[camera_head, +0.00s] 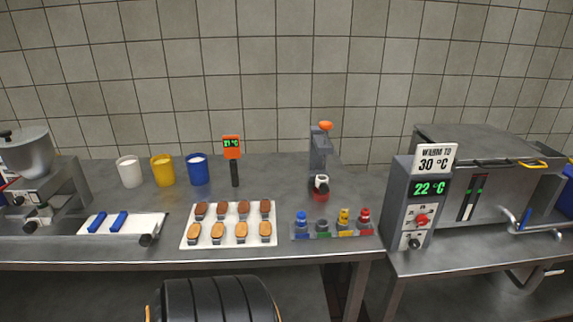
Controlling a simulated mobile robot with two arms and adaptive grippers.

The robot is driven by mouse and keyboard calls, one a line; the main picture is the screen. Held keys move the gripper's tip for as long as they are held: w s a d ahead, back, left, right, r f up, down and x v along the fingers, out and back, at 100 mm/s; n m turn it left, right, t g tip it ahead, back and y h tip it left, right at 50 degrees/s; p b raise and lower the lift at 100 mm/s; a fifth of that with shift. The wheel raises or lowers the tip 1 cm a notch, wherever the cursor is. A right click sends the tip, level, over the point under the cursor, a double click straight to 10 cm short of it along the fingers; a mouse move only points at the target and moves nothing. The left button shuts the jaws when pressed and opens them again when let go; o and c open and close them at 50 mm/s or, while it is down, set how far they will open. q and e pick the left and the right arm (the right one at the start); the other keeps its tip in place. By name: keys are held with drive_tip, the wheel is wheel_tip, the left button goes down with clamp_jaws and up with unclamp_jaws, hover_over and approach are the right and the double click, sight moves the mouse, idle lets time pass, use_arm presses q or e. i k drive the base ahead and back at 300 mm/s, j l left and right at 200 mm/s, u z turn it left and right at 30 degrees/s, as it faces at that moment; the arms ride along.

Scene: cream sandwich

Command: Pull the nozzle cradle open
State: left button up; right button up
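A low grey rack (293,235) near the front edge of the table holds a row of coloured nozzles: blue (301,224), green (322,229), yellow (343,219) and red (364,219). Behind it stands a grey upright dispenser (320,150) with an orange top (326,126). A small white and dark part (321,184) sits low on the dispenser, above a red piece. I cannot tell for certain which of these parts is the nozzle cradle, or whether it is open. Neither of my grippers is in view.
A white tray (187,240) holds several brown and tan pieces. Three cups, white (129,172), yellow (163,171) and blue (197,171), stand behind it. A mixer (28,155) is at left, a warming machine (402,200) reading 22 °C at right.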

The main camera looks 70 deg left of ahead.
sight(322, 183)
drive_tip(key=u, duration=1.8)
